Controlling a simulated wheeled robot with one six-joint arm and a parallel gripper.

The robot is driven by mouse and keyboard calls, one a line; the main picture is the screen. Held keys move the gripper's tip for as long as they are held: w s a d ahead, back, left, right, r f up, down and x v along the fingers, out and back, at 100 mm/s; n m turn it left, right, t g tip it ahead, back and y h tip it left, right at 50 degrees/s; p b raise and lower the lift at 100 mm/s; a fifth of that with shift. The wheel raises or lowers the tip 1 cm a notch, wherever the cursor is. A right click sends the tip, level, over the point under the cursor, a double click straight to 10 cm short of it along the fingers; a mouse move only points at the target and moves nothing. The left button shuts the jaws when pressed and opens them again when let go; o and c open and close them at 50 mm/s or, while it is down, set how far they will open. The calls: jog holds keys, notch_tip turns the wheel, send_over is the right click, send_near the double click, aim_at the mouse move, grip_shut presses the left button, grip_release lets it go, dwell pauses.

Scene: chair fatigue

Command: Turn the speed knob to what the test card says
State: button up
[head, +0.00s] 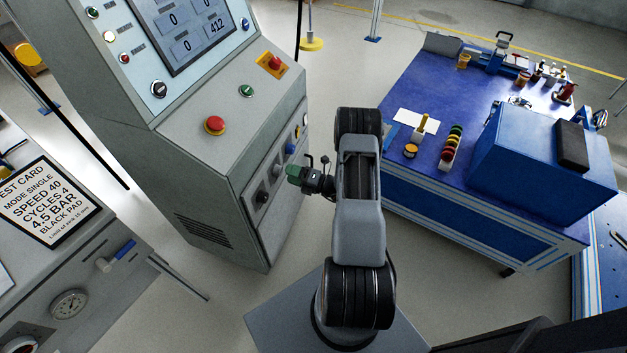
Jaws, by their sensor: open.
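The test card (43,203) lies at the left; it reads MODE SINGLE, SPEED 40, CYCLES 4, 4.5 BAR, BLACK PAD. The grey control cabinet (215,190) has a row of small knobs on its right-hand panel, including a dark knob (262,196) and another knob (277,170). Their labels are too small to read, so I cannot tell which is the speed knob. My gripper (297,174) is open beside this panel, close to the knobs. I cannot tell whether it touches one. A greenish part shows at its tip.
A blue workbench (440,165) with a blue box (545,150) stands to the right.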

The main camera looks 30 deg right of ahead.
jog(key=r+v, duration=0.1)
jog(key=v, duration=0.9)
jog(key=shift+s+d+f, duration=0.3)
jog(key=shift+f, duration=0.2)
